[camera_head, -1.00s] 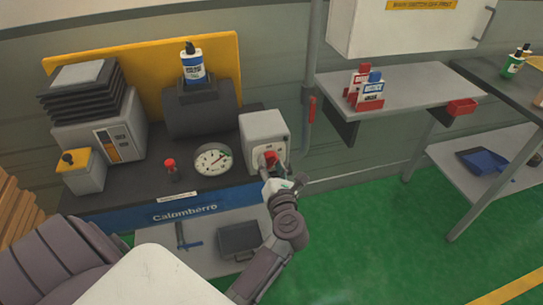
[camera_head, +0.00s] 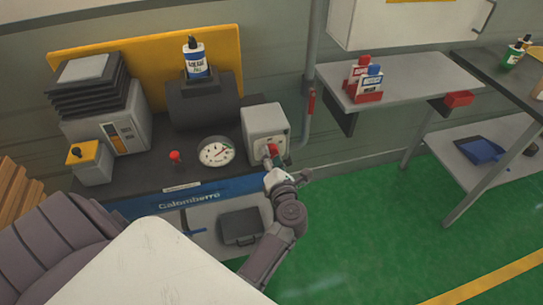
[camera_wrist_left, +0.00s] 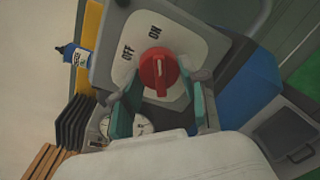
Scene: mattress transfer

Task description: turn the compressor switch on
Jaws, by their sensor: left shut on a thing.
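The compressor switch is a grey box (camera_head: 265,122) at the right end of the dark bench, with a red knob (camera_head: 277,149) on its front. In the left wrist view the red knob (camera_wrist_left: 159,72) sits on a pale plate marked OFF and ON; its ridge runs roughly up and down in the picture, with ON above it. My left gripper (camera_head: 271,160) is at the knob, shut on it, with one green-padded finger on each side in the wrist view (camera_wrist_left: 162,98). The exact contact is hard to see. My right gripper is not in view.
The bench holds a round gauge (camera_head: 216,151), a small red-topped part (camera_head: 175,156), a dark tank (camera_head: 204,101) with a bottle (camera_head: 196,58) on it, and a yellow-topped box (camera_head: 90,163). A pipe (camera_head: 314,60) stands right of the switch. Green floor is clear at right.

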